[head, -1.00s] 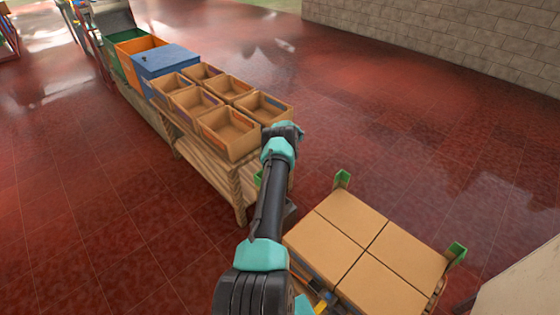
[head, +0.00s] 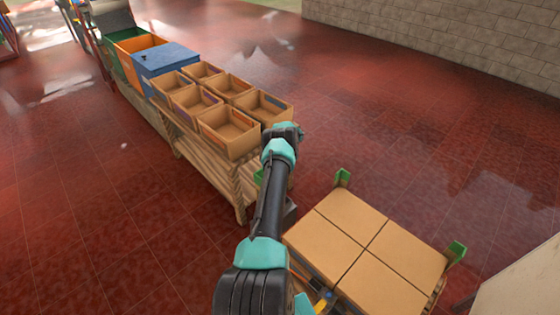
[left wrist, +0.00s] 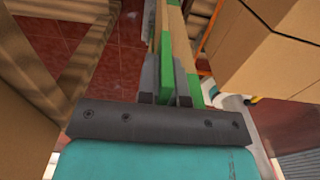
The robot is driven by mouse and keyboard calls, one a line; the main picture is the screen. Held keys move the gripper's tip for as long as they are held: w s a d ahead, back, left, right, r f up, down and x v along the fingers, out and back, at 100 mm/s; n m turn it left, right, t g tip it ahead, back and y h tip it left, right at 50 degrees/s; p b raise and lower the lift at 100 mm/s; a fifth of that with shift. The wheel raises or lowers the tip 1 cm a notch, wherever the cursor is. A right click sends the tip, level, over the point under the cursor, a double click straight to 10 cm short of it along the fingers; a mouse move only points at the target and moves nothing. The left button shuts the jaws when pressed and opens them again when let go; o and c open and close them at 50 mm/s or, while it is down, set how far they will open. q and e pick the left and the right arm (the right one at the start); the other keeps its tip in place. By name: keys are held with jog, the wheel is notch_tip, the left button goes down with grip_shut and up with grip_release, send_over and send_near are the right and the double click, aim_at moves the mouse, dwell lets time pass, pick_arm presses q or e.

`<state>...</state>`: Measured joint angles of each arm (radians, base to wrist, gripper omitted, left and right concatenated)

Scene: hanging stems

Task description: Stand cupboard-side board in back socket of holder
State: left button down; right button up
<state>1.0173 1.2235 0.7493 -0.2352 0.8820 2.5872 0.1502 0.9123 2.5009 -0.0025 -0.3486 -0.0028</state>
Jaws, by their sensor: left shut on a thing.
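In the left wrist view my left gripper (left wrist: 166,88) has its grey fingers shut on a thin upright piece with a green edge and a tan face, which I take for the board (left wrist: 167,62). It runs away from the fingers toward the top of the picture, and its far end cannot be made out. In the head view my left arm comes up from the bottom middle and bends down past the bench end, hiding most of the gripper and the board. I cannot clearly make out the holder or its back socket. My right gripper is not in view.
A wooden bench (head: 205,178) carries several open cardboard bins (head: 228,133), with a blue bin (head: 166,60) and an orange bin behind. A stack of tan boxes (head: 350,240) between green corner posts (head: 456,252) stands close right of my arm. Red floor is clear beyond.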

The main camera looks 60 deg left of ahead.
pick_arm(q)
jog(key=shift+f, duration=0.1)
jog(key=c, duration=1.2)
grip_release()
notch_tip(320, 180, up, 18)
jog(key=shift+f, duration=0.25)
